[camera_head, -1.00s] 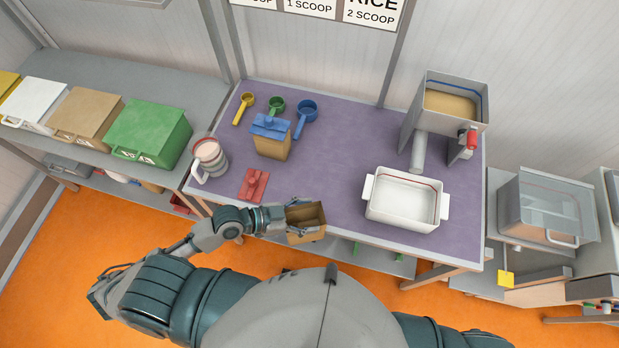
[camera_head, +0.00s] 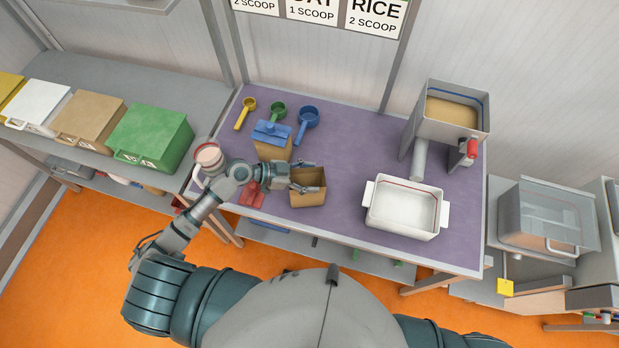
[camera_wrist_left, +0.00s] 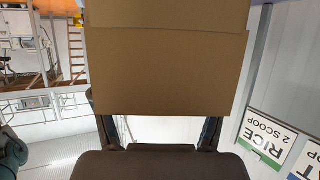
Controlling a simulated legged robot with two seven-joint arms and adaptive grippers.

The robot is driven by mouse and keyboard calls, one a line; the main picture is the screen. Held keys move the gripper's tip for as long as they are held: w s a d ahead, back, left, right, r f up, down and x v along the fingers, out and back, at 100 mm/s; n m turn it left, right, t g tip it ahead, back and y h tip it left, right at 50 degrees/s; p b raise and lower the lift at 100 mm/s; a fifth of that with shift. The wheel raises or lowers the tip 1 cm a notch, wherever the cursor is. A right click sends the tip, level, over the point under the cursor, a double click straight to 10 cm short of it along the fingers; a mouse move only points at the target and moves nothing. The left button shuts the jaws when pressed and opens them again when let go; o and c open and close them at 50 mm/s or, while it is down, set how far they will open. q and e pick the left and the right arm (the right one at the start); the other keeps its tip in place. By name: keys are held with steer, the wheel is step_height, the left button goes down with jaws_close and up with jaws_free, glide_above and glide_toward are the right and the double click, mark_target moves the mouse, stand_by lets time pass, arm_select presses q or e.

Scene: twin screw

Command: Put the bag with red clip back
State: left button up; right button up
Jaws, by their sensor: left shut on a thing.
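An open brown bag (camera_head: 308,188) is held by my left gripper (camera_head: 286,178) over the front middle of the purple table. The bag fills the upper part of the left wrist view (camera_wrist_left: 168,60), between the two fingers. A red clip (camera_head: 252,196) lies on the table left of the bag, partly hidden by my left arm. A second brown bag with a blue clip (camera_head: 271,132) on it stands just behind my left gripper. My right gripper does not show.
A white bin (camera_head: 404,208) and a grey dispenser (camera_head: 450,110) stand to the right. Yellow (camera_head: 245,113), green (camera_head: 277,113) and blue (camera_head: 307,120) scoops lie at the back. A cup (camera_head: 207,158) is behind my left arm. A green box (camera_head: 150,137) sits on the left shelf.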

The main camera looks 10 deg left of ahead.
arm_select(q)
steer(key=shift+d+f, duration=0.1)
steer(key=shift+f, duration=0.5)
steer(key=shift+s+d+f, duration=0.1)
steer(key=shift+d+f, duration=0.05)
steer(key=shift+f, duration=0.1)
steer(key=o, duration=1.3)
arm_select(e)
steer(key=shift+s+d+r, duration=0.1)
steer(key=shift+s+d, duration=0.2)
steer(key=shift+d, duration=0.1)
arm_select(q)
steer(key=shift+a, duration=0.3)
steer(key=b+v, duration=0.2)
steer(key=v, duration=0.9)
steer(key=shift+s+a+r, duration=0.2)
steer(key=shift+r, duration=0.05)
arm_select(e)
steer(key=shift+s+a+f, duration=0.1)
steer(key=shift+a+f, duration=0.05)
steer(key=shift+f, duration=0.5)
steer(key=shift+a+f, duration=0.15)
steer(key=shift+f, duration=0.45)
